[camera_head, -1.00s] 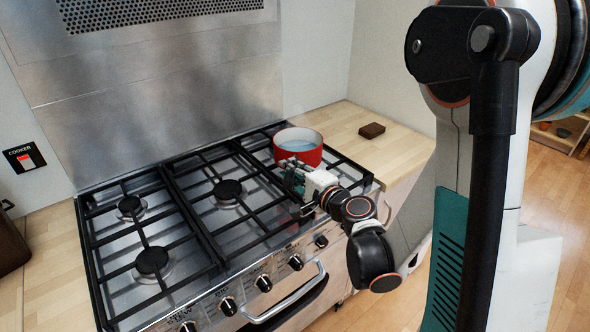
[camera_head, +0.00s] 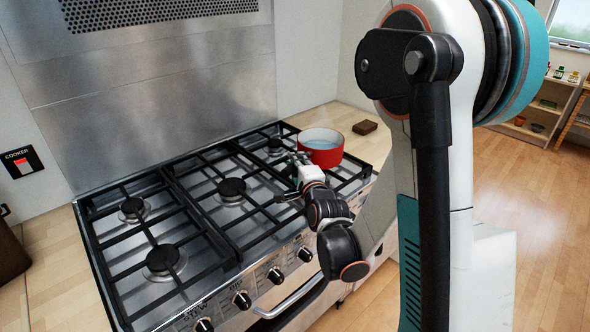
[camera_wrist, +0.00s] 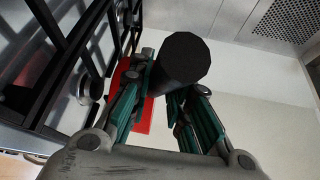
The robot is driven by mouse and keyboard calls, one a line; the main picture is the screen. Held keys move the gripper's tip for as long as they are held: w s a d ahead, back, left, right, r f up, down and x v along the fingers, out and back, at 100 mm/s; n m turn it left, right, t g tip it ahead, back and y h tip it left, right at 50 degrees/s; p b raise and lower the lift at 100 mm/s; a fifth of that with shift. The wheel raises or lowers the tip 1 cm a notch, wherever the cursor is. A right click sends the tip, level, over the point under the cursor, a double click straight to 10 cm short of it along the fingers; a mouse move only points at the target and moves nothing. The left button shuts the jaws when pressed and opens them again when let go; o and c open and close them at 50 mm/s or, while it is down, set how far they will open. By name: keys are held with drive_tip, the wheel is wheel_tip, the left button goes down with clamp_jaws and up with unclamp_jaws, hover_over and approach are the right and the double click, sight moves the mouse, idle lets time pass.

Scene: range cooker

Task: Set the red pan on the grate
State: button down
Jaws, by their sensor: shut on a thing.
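The red pan (camera_head: 320,152), pale inside, looks upright at the back right of the cooker, near the worktop edge. I cannot tell whether its base touches the grate. The black grate (camera_head: 200,213) covers the steel hob, with several burners under its bars; grate bars also show at left in the wrist view (camera_wrist: 62,40). My gripper (camera_head: 300,163) is at the pan's near left side. In the wrist view my gripper (camera_wrist: 160,100) is shut on the pan's dark round handle (camera_wrist: 185,60). Part of the red pan (camera_wrist: 146,116) shows behind the fingers; the rest is hidden.
A small dark brown block (camera_head: 365,127) lies on the wooden worktop (camera_head: 343,115) right of the cooker. A steel back panel (camera_head: 170,100) rises behind the hob. Knobs (camera_head: 275,275) and a rail line the front. The left and middle grate are clear.

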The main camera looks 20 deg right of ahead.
drive_tip(key=shift+w+d+r+h, duration=0.2)
drive_tip(key=shift+w+r+h, duration=0.15)
drive_tip(key=shift+r, duration=0.2)
drive_tip(key=shift+b, duration=0.3)
drive_tip(key=shift+f+b, duration=1.55)
drive_tip(key=shift+f, duration=0.45)
drive_tip(key=c, duration=1.4)
unclamp_jaws()
drive_tip(key=shift+f, duration=0.1)
